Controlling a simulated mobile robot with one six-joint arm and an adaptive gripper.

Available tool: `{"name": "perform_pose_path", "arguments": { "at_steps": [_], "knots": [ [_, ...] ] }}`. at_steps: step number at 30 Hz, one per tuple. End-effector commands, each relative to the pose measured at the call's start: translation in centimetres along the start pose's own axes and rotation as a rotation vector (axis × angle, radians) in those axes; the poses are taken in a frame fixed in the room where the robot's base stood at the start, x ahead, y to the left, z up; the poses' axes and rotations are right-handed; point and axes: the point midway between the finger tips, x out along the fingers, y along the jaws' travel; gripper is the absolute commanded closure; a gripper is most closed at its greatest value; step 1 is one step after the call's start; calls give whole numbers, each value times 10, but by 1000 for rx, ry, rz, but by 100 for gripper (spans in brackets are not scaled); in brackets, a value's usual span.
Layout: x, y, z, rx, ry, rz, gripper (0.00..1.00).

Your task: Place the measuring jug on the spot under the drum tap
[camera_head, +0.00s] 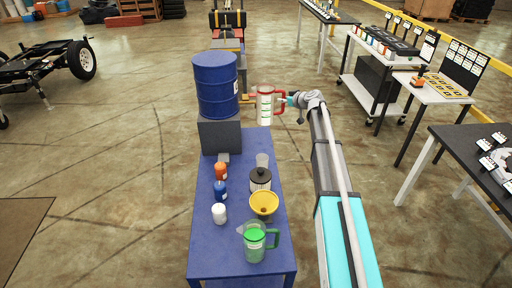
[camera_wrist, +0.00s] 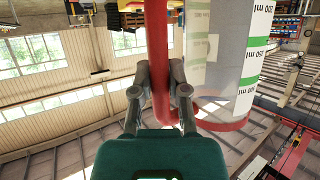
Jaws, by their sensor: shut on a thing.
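The measuring jug (camera_head: 264,106) is clear with a red handle and green scale marks. It hangs upright in the air just right of the blue drum (camera_head: 217,84), near the drum tap (camera_head: 246,100). My gripper (camera_head: 286,101) is shut on the jug's red handle from the right. In the wrist view, the two fingers of my gripper (camera_wrist: 160,90) pinch the red handle, and the jug's wall (camera_wrist: 225,60) with its ml scale shows at right. The spot under the tap cannot be made out clearly.
The drum stands on a grey block (camera_head: 220,134) at the far end of the blue table (camera_head: 215,258). A green jug (camera_head: 255,243), yellow funnel (camera_head: 264,204), black-lidded jar (camera_head: 260,180), clear beaker (camera_head: 262,160) and small bottles (camera_head: 220,190) stand nearer. Side tables are at right.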

Motion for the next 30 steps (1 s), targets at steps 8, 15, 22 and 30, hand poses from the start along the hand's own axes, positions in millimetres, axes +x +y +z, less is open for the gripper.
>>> {"name": "perform_pose_path", "arguments": {
  "at_steps": [8,15,22,30],
  "knots": [
    [16,16,56,2,0,2,100],
    [25,29,96,3,0,1,100],
    [34,40,134,4,1,2,100],
    [44,54,179,5,1,1,100]
  ]
}}
